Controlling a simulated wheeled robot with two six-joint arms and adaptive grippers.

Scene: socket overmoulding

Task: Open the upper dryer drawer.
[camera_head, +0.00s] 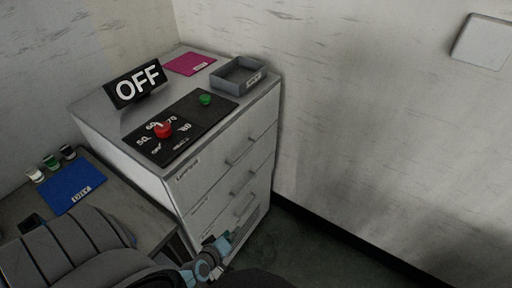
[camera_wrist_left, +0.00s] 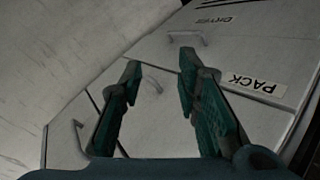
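The white drawer cabinet (camera_head: 176,205) stands in the middle of the head view, its drawers stacked on the front and looking closed. The upper drawer (camera_head: 212,165) has a bar handle (camera_head: 240,158); more handles sit below it. My left gripper (camera_head: 232,240) is low at the cabinet front, below the upper handle. In the left wrist view its fingers (camera_wrist_left: 159,66) are apart, with nothing between them. That view shows several handles on the pale front, one of them (camera_wrist_left: 188,40) near small dryer lettering and a PACK label (camera_wrist_left: 252,83). My right gripper is not in view.
On the cabinet top are an OFF sign (camera_head: 137,85), a black panel (camera_head: 185,122) with red and green knobs, a grey tray (camera_head: 240,76) and a magenta mat (camera_head: 189,64). A blue mat (camera_head: 72,188) lies on a lower table at left. Floor is free right of the cabinet.

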